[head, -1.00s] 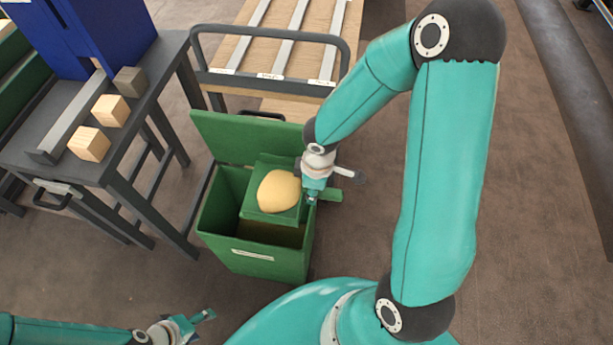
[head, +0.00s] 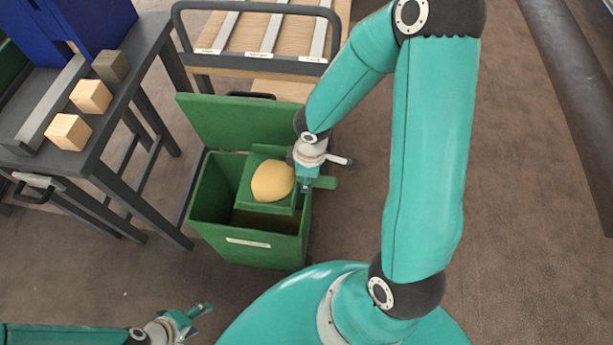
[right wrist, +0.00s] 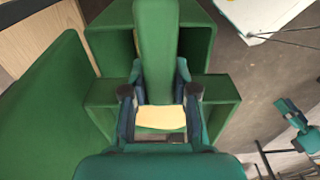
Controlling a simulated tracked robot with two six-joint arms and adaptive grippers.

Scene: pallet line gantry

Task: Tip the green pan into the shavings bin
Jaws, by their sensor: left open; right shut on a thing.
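The green pan (head: 252,203) holds a rounded yellow-tan heap of shavings (head: 272,181) and looks close to level over the bin's opening. The green shavings bin (head: 262,254) stands on the floor with its lid (head: 238,122) open at the back. My right gripper (head: 306,182) is shut on the pan's green handle (head: 326,182), at the pan's right side. In the right wrist view, my right gripper (right wrist: 160,95) has a finger on each side of the handle (right wrist: 155,45), and part of the heap (right wrist: 160,117) shows. My left gripper (head: 195,316) is open and empty at lower left.
A dark table (head: 95,170) with several blocks and a grey bar stands left of the bin. A cart (head: 255,70) with a dark rail and light strips stands behind the bin.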

